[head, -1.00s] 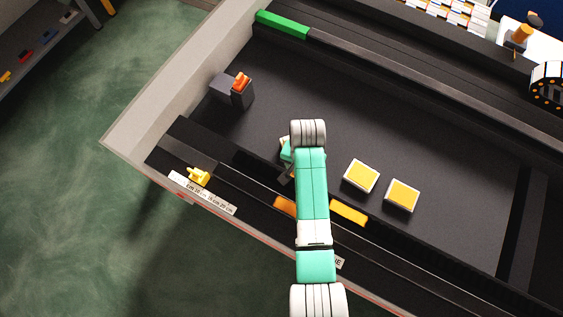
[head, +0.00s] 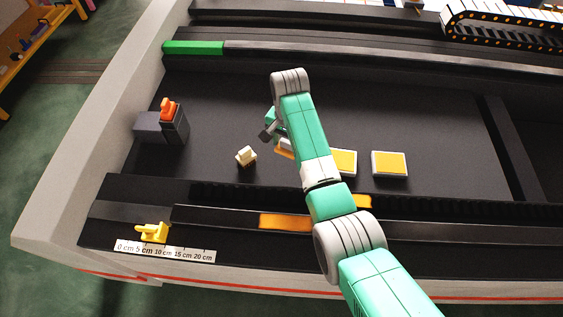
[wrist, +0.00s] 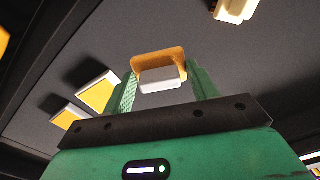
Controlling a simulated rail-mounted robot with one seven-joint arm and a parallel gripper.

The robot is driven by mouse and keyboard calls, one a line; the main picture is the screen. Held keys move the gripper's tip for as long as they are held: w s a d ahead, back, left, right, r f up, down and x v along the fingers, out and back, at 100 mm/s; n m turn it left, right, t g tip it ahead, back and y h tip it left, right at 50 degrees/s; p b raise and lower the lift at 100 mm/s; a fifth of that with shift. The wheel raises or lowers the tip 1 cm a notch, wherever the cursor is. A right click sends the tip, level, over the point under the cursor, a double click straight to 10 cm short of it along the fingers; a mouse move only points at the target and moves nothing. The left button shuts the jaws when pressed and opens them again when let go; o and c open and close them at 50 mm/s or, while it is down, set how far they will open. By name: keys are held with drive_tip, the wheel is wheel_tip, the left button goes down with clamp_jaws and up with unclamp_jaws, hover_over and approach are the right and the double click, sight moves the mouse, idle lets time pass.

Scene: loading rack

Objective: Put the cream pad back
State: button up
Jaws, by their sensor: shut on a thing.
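My gripper (wrist: 165,85) is shut on a pad with a pale block side and an orange face (wrist: 162,80); this held pad also shows in the head view (head: 285,147), partly hidden by my arm. It is held above the dark tray floor. I cannot tell surely whether it is the cream pad. Two white-rimmed pads with yellow tops lie to the right, one partly behind my arm (head: 345,162) and one in full view (head: 389,165). A small cream knobbed piece (head: 246,156) stands on the floor left of my gripper; it shows at the wrist view's top edge (wrist: 235,9).
An orange piece (head: 168,108) sits in a dark holder (head: 174,128) at the left. A yellow piece (head: 153,232) stands behind a centimetre scale (head: 165,251) on the front ledge. Orange strips (head: 287,222) mark the front rail. A green bar (head: 194,47) lies on the back rail.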

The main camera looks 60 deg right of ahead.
sight(287, 163)
wheel_tip(287, 163, down, 7)
drive_tip(key=shift+r+b, duration=0.15)
drive_tip(key=shift+b, duration=0.8)
drive_tip(key=shift+r, duration=0.1)
drive_tip(key=o, duration=0.9)
wheel_tip(287, 163, up, 12)
drive_tip(key=p, duration=0.4)
drive_tip(key=shift+w, duration=0.1)
